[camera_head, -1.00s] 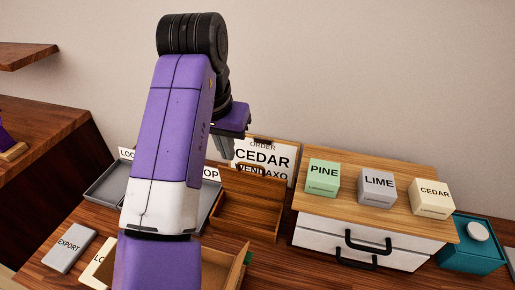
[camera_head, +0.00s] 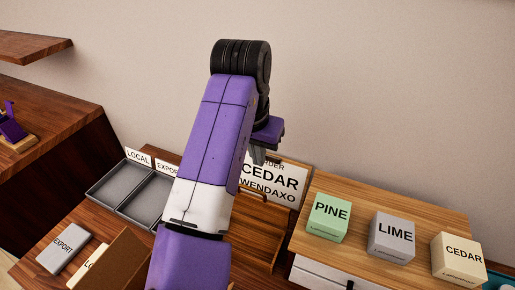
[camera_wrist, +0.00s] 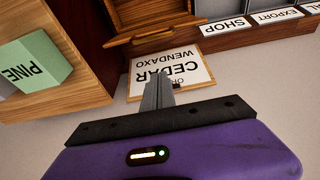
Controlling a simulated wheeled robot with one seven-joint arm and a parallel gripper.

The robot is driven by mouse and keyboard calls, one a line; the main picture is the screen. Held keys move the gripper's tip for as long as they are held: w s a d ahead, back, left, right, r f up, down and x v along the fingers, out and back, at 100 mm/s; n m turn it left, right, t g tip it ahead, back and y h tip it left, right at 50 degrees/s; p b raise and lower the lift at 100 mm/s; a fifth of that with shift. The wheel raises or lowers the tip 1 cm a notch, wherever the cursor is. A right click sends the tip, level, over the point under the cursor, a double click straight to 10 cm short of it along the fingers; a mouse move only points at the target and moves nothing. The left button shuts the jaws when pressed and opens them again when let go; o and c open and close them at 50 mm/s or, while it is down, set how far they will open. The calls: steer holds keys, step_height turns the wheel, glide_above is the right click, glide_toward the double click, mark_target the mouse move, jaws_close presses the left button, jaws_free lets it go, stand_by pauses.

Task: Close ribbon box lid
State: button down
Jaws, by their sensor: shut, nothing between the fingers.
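My gripper (camera_head: 258,157) is raised in front of the order sign at the back of the table. Its fingers are together and empty in the wrist view (camera_wrist: 157,92).
A CEDAR WENDAXO sign (camera_head: 272,180) stands behind.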

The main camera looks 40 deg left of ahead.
steer(key=shift+s+d+f+p, duration=0.1)
steer(key=shift+s+f+p, duration=0.15)
steer(key=shift+s+f, duration=0.4)
steer(key=shift+s+d+f+p, duration=0.1)
steer(key=shift+s+f+p, duration=0.2)
steer(key=shift+f, duration=0.7)
steer(key=shift+s+d+f+p, duration=0.1)
steer(key=shift+s+f+p, duration=0.25)
steer(key=shift+f, duration=0.45)
steer(key=shift+s, duration=0.15)
